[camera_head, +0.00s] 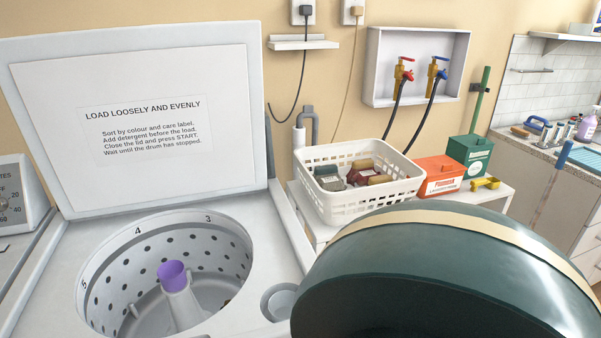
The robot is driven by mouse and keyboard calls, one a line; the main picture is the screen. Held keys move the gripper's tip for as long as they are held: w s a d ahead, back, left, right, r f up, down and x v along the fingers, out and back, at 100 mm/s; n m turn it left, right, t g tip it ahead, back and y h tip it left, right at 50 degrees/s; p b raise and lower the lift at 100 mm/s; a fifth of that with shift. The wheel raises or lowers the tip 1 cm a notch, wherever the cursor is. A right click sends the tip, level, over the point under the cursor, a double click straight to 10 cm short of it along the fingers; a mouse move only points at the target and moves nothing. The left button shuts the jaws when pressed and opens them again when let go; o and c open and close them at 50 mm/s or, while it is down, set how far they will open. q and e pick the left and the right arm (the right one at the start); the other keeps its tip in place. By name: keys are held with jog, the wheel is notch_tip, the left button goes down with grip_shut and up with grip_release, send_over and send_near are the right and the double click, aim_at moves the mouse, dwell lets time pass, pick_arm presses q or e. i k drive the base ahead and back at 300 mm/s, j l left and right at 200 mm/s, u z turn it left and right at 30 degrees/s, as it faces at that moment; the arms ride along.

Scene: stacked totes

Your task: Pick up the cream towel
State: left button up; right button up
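I cannot make out a cream towel for certain. A white slatted basket (372,202) stands on a white surface right of the washer and holds several folded cloths. Among them are a grey-green one (328,178), a maroon one (366,175) and a tan one (380,180). The open washer drum (212,258) shows perforated walls and a purple-topped agitator (172,274). A small brownish bit shows at the drum's low right edge, too small to tell. Neither of my grippers is in view.
The washer lid (150,175) stands open. A large dark green rounded shape with a cream band (450,270) is close to the camera and hides the lower right. An orange box (439,177) and a green box (470,156) stand right of the basket.

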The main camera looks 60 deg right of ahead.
aim_at(328, 177)
jog(key=k+l+u, duration=0.7)
jog(key=l, duration=0.15)
jog(key=k+l+u, duration=0.3)
jog(key=k+l, duration=0.4)
